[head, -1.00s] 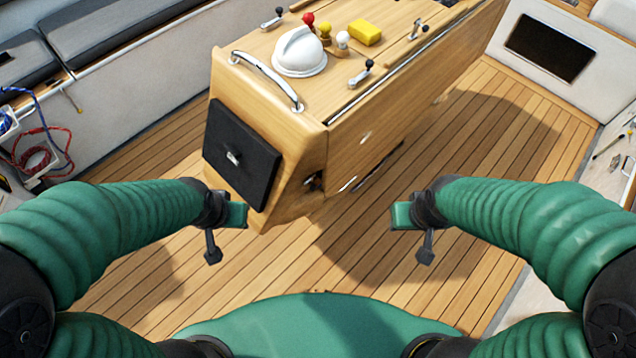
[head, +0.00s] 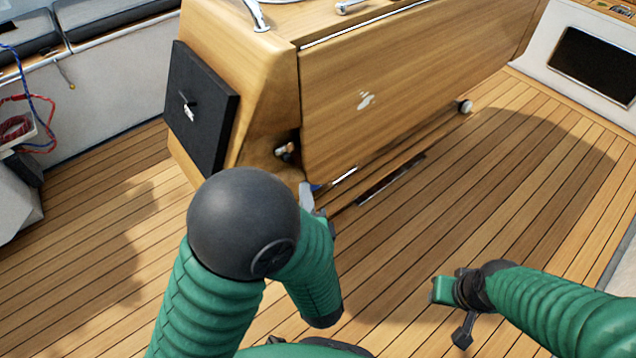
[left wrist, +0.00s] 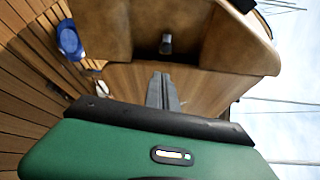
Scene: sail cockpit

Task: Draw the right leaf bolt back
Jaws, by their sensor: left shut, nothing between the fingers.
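The wooden cockpit table (head: 410,75) has its right leaf hanging down along its side. A small metal bolt knob (head: 287,150), which I take for the right leaf bolt, sits in a recess at the table's near end, beside the leaf. It also shows in the left wrist view (left wrist: 166,44), straight beyond the fingertips. My left gripper (head: 307,196) is shut and empty, a little below the bolt and apart from it; my forearm partly hides it. Its closed fingers show in the left wrist view (left wrist: 162,92). My right gripper (head: 463,335) hangs over the deck, away from the table.
A black panel (head: 200,108) with a small latch is on the table's end face. A dark slot-like strip (head: 390,180) lies on the deck beside the leaf. A blue object (left wrist: 70,40) is near the table base. The planked deck at right is clear.

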